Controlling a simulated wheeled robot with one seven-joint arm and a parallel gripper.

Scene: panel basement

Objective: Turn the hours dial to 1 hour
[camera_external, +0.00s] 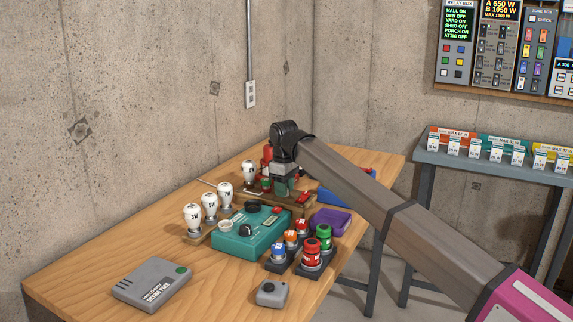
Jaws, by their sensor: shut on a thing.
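A teal box (262,238) stands on the table, with a dark round knob (253,207) at its back and another dark dial (246,230) with a pale mark at its front. A pale round face (226,226) is at its left. The dial lettering is too small to read, so I cannot tell which is the hours dial or where it points. My gripper (284,192) points down behind the teal box in this view, near the wooden board. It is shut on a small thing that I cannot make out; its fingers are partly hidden.
White bulbs (209,205) stand left of the teal box. Red, green, blue and orange capped pieces (312,254) and a purple tray (330,221) are at its right. A grey testing pack (152,283) and small grey box (272,293) lie in front.

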